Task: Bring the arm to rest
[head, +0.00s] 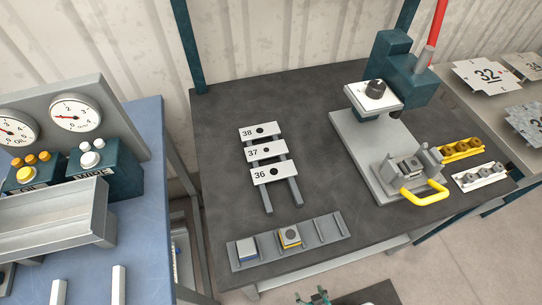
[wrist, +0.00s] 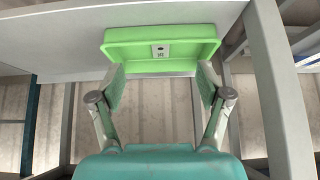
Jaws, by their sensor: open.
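My gripper (wrist: 160,88) shows in the wrist view with its two fingers spread wide apart. Nothing is between the fingers. Beyond the fingertips is a green tray (wrist: 114,50) with a small light plate (wrist: 161,50) in it, set against a grey surface. I cannot tell whether the fingertips touch the tray's near rim. In the head view only a small teal piece shows at the bottom edge, and I cannot tell whether it is part of my arm.
A dark table (head: 330,190) carries numbered plates (head: 265,151) on a rack, a grey holder (head: 331,227) with small blocks, and a press (head: 398,65) with a yellow handle (head: 425,193). A gauge panel (head: 85,80) stands left. Grey posts (wrist: 282,90) flank the gripper's right side.

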